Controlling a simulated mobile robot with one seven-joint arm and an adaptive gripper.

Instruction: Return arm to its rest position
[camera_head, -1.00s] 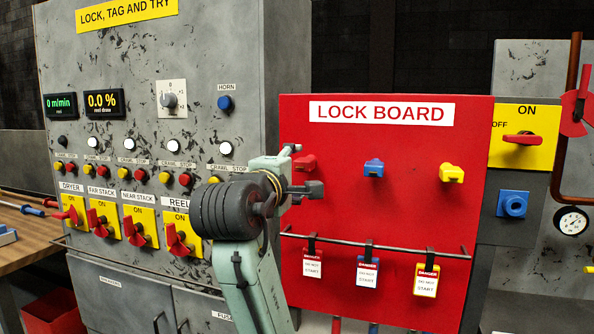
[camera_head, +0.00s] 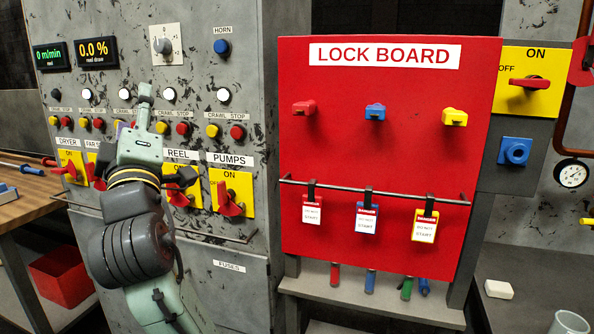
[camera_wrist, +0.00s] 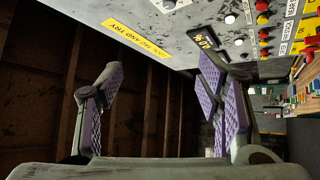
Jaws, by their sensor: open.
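My gripper (camera_wrist: 161,68) is open and empty in the wrist view, its two purple-padded fingers wide apart with nothing between them. In the head view my arm rises from the bottom left in front of the grey control panel (camera_head: 245,110). The gripper's fingers are hard to make out there. The arm covers part of the panel's near-stack switch area. In the wrist view the panel (camera_wrist: 190,45) and its yellow sign (camera_wrist: 135,38) lie beyond the fingers, seen turned.
The red lock board (camera_head: 340,145) stands right of my arm, with red, blue and yellow locks above and several tags on a rail (camera_head: 375,190). Red switches, including the pumps switch (camera_head: 230,199), stick out close to my arm. A wooden bench (camera_head: 22,208) is at the left.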

